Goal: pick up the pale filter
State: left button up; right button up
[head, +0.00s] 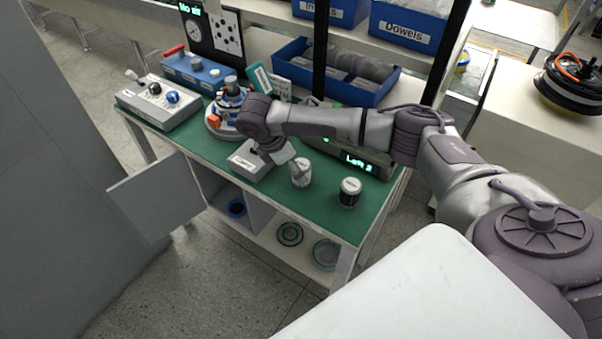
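The pale filter (302,179), a small whitish cylinder, stands upright on the green bench top near its front edge. My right arm reaches in from the right, and its gripper (296,165) points down at the filter's upper left side. The fingertips overlap the filter's top in the picture. I cannot tell whether they touch it or how far apart they are. A dark filter (349,193) with a white top and label stands to the right of the pale one. My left gripper is not in view.
A grey box (246,160) lies left of the pale filter. A blue-and-white round fixture (222,122) and a control box (158,104) with knobs stand further left. A lit display reading "Left 3" (359,162) is behind the filters. The front right bench corner is clear.

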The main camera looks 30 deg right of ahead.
jog(key=x, duration=0.3)
jog(key=shift+s+d+f+p, duration=0.15)
jog(key=shift+d+f+p, duration=0.15)
jog(key=shift+d, duration=0.1)
jog(key=c, duration=1.3)
